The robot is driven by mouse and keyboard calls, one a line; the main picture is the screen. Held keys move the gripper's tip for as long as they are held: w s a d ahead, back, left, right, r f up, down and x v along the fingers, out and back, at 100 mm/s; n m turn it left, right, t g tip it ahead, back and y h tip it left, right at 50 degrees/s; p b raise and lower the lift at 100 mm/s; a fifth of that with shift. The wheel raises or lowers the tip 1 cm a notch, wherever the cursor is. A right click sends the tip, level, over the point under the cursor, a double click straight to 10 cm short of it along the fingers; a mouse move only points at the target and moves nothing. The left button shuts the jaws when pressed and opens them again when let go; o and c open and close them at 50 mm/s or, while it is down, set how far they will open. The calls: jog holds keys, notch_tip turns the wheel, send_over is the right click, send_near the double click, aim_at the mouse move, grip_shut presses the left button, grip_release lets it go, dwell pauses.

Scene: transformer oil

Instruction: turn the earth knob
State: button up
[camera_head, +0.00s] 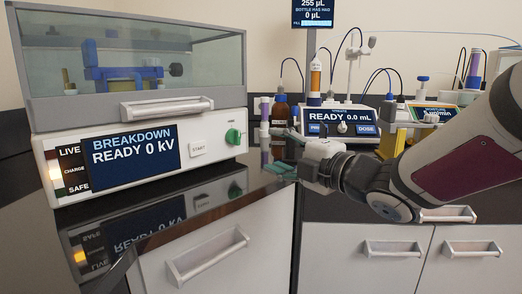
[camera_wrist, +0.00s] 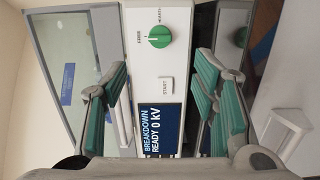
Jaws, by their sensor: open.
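The earth knob (camera_head: 233,136) is a round green knob on the right of the white breakdown tester's front panel (camera_head: 200,165). In the wrist view the knob (camera_wrist: 159,37) is near the top centre, with a pale pointer mark and small lettering beside it that seems to read FREE and EARTH. My gripper (camera_head: 285,168) is right of the tester in the head view, apart from the knob. In the wrist view my gripper (camera_wrist: 162,75) is open, its green-padded fingers on either side of the panel with nothing between them. The tester screen (camera_head: 134,152) reads BREAKDOWN READY 0 kV.
A clear cover with a handle (camera_head: 166,107) tops the tester. A START button (camera_head: 198,149) is left of the knob. A dispenser (camera_head: 342,120), brown bottle (camera_head: 281,110) and vials stand behind my gripper. The glossy black counter (camera_head: 215,205) is clear before the tester.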

aim_at(239, 138)
jog(key=b+x, duration=0.2)
jog(key=x, duration=1.2)
jog(key=shift+a, duration=0.15)
jog(key=c, duration=1.2)
